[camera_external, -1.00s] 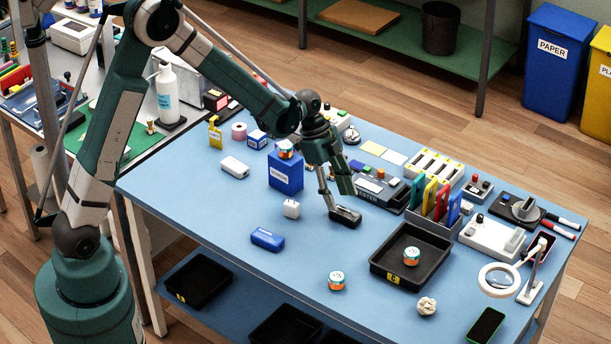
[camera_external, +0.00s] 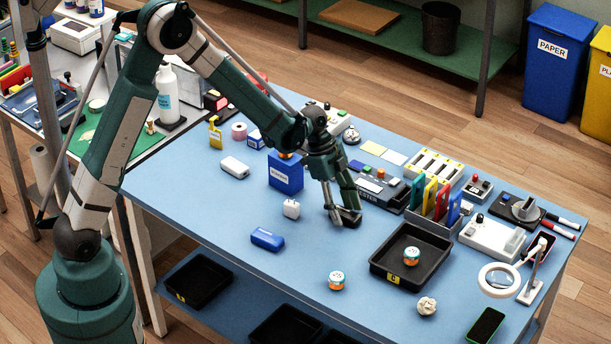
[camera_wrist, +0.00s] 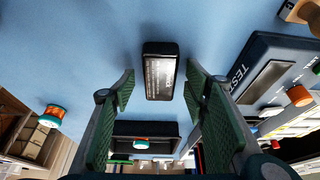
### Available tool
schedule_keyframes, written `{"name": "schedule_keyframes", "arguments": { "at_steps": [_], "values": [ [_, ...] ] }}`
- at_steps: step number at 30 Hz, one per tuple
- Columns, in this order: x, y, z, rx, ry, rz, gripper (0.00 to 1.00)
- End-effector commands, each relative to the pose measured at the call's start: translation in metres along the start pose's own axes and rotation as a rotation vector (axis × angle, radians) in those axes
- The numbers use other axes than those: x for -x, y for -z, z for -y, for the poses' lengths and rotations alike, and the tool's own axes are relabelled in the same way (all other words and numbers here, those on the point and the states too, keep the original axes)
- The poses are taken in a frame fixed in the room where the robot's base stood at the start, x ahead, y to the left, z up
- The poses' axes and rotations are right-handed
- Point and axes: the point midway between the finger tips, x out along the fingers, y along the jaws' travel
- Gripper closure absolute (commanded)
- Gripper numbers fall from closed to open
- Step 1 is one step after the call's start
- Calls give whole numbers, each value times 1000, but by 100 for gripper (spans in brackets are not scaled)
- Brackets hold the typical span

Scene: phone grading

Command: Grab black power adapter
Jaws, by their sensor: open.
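The black power adapter (camera_wrist: 160,71) lies on the blue table, with pale printed text on the face toward the wrist camera. In the outside view the adapter (camera_external: 350,217) shows only in part, because my fingers cover some of it. My gripper (camera_wrist: 157,83) is open, with one green-padded finger on each side of the adapter's near end and visible gaps between. In the outside view my gripper (camera_external: 344,212) is low over the table at the adapter. Whether a finger touches it cannot be told there.
A black tray (camera_external: 385,272) with an orange-and-white jar stands to the right. The tester box (camera_external: 385,192) is close behind my gripper.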

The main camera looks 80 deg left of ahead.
Motion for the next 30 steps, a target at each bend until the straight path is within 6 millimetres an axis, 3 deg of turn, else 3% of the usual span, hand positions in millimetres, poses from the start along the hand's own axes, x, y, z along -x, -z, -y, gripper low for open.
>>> {"name": "schedule_keyframes", "arguments": {
  "at_steps": [23, 30],
  "values": [
    [-4, -2, 0, 0, 0, 0, 55],
    [-3, -1, 0, 0, -1, 0, 85]
  ]
}}
